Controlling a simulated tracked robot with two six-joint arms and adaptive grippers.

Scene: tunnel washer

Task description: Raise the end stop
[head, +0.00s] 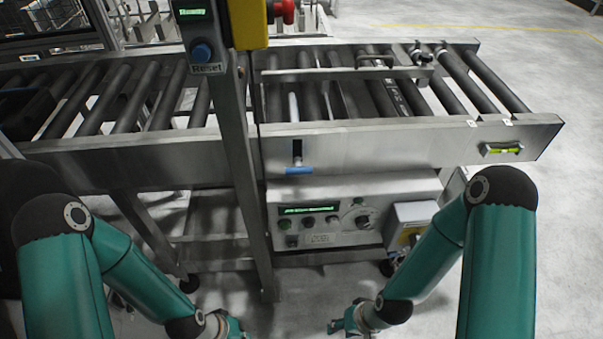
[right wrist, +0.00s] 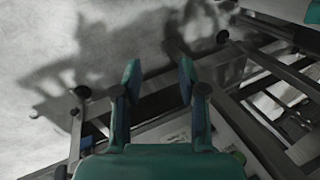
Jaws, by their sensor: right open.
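A roller conveyor (head: 400,148) with a steel side rail runs across the head view. A blue handle (head: 299,170) sticks out at the bottom of a dark vertical slot in the rail. A grey cross bar (head: 345,73) lies over the rollers; I cannot tell for sure whether it is the end stop. My right gripper (head: 342,325) hangs low near the floor, below and right of the handle and well apart from it. In the right wrist view its two fingers (right wrist: 160,76) are spread and empty. My left gripper (head: 232,328) is partly cut off at the bottom edge.
A control box (head: 340,238) with knobs and a green display sits under the rail. An upright post (head: 240,170) with a Reset button (head: 202,50) stands left of the handle. A spirit level (head: 502,149) is on the rail's right end. The floor (head: 560,250) at right is clear.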

